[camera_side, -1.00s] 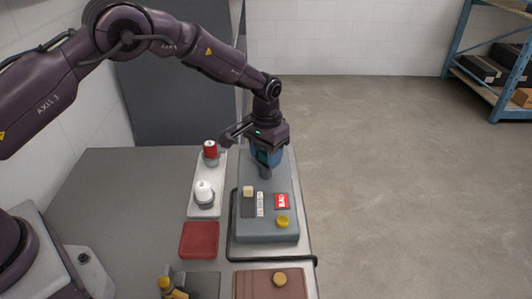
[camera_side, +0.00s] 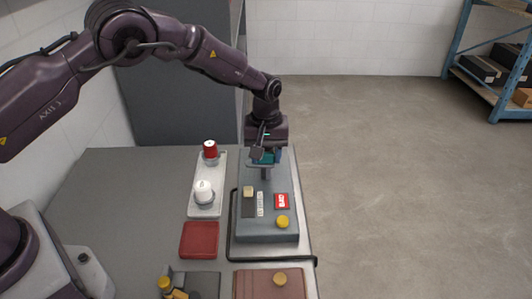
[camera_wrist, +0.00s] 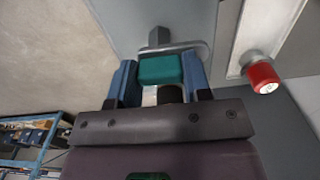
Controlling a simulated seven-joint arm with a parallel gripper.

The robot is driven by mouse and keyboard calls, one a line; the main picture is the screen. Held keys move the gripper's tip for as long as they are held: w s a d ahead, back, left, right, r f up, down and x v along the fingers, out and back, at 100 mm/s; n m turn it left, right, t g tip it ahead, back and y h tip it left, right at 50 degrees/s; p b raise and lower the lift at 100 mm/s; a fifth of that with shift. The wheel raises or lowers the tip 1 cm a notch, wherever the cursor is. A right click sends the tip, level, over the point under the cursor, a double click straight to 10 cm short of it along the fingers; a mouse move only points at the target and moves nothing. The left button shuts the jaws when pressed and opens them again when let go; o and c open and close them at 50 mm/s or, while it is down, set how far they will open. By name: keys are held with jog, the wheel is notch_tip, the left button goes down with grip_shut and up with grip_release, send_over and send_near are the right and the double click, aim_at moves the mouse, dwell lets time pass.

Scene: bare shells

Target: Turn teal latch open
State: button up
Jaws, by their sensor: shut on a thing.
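The teal latch (camera_wrist: 160,69) shows in the wrist view as a block between the two blue fingers of my gripper (camera_wrist: 159,75). My gripper is shut on it. In the side view my gripper (camera_side: 264,160) points down at the far part of the grey panel box (camera_side: 268,232), and only a little teal (camera_side: 269,157) shows there. Most of the latch is hidden in that view.
The box carries a cream knob (camera_side: 248,191), a red label (camera_side: 282,201) and a yellow button (camera_side: 282,222). To its left are a white tray (camera_side: 207,212) with red and white knobs, and a red pad (camera_side: 199,240). The left table area is bare.

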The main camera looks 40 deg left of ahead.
aim_at(266, 153)
jog(key=shift+r+n, duration=0.1)
jog(key=shift+n, duration=0.2)
jog(key=o, duration=0.9)
notch_tip(266, 153, up, 13)
jog(key=shift+f, duration=0.1)
dwell(0.4)
jog(key=s+a+r+m+t, duration=0.2)
jog(key=s+r+m, duration=0.1)
jog(key=s, duration=0.7)
jog(key=s+a+r+m+t, duration=0.1)
jog(key=s+a+r+m, duration=0.1)
jog(key=s+r, duration=0.4)
jog(key=s+a+r+m+t, duration=0.2)
jog(key=s+r+m, duration=0.2)
jog(key=s, duration=1.2)
jog(key=shift+s+a+r+t, duration=0.1)
jog(key=shift+r+t, duration=0.2)
jog(key=shift+r, duration=0.3)
